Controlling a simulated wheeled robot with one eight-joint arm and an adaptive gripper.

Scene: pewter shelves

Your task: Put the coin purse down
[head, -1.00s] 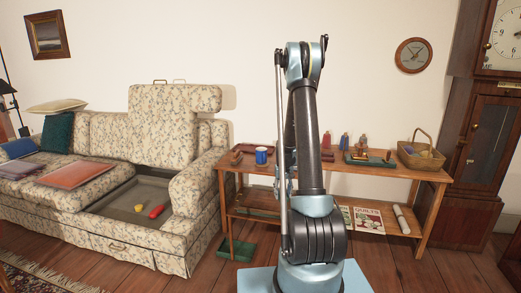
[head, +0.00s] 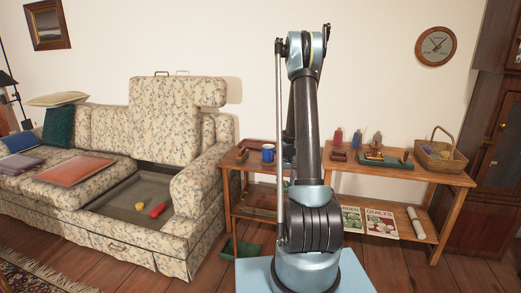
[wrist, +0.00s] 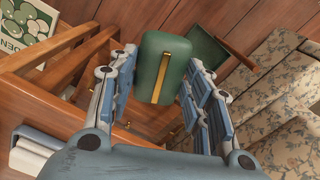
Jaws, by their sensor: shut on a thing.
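The coin purse (wrist: 148,68) is dark green with a gold stripe down its middle. In the wrist view it sits between the two blue-grey fingers of my gripper (wrist: 162,70), which is shut on it. The purse is held up in the air, with the wooden shelf and floor beyond it.
A green tray (head: 240,250) lies on the floor. The flowered sofa (head: 125,240) has an open compartment (head: 122,208) containing yellow and red items.

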